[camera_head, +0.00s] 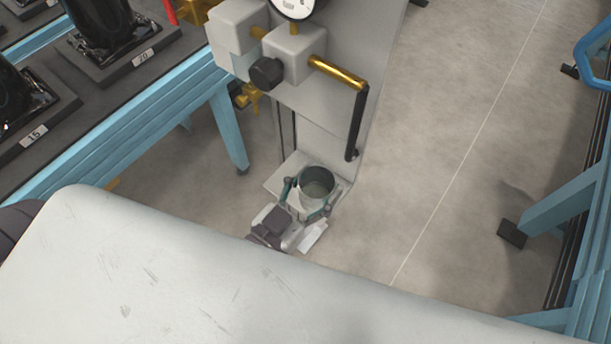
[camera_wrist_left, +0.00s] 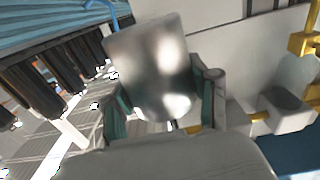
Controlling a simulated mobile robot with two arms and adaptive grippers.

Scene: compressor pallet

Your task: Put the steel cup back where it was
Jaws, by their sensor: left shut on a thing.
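The steel cup (camera_head: 318,183) is a shiny open-topped cylinder at the middle of the head view, and its dark inside shows from above. My left gripper (camera_head: 308,200) is shut on it, with a finger on each side of the cup. In the left wrist view the cup (camera_wrist_left: 153,68) stands between the two fingers of the gripper (camera_wrist_left: 160,105), slightly tilted in the picture. The cup is over or on a small pale ledge (camera_head: 278,180) at the foot of a grey panel. I cannot tell whether its base touches the ledge. My right gripper is not in view.
The grey panel (camera_head: 330,105) carries a gauge (camera_head: 294,6), a black knob (camera_head: 266,73) and a brass pipe (camera_head: 338,72) with a black tube hanging close behind the cup. A blue-framed bench (camera_head: 150,115) stands left.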

